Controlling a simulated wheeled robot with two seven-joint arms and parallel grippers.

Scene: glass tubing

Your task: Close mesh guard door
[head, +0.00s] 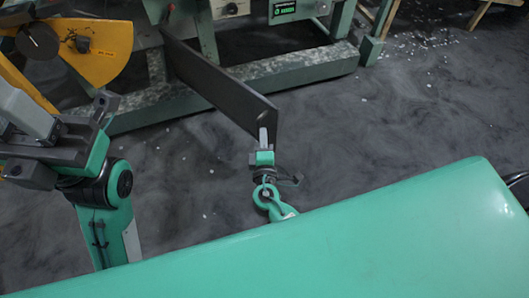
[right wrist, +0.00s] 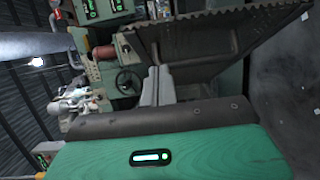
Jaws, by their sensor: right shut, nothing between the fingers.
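The guard door (head: 215,75) is a long dark panel that stands swung out from the green machine in the head view. In the right wrist view the dark panel (right wrist: 205,45) with a toothed edge fills the upper middle. My right gripper (head: 263,133) is at the door's free, near end, with its fingers shut and empty. Its two grey fingers (right wrist: 157,84) lie together in front of the panel; I cannot tell whether they touch it. My left arm is at the left of the head view; its gripper's jaws are not clear.
The green machine (head: 290,75) with its heavy base stands at the back. A yellow part with a dark knob (head: 100,45) is at the upper left. The grey floor (head: 400,120) to the right is open, with small pale bits scattered on it.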

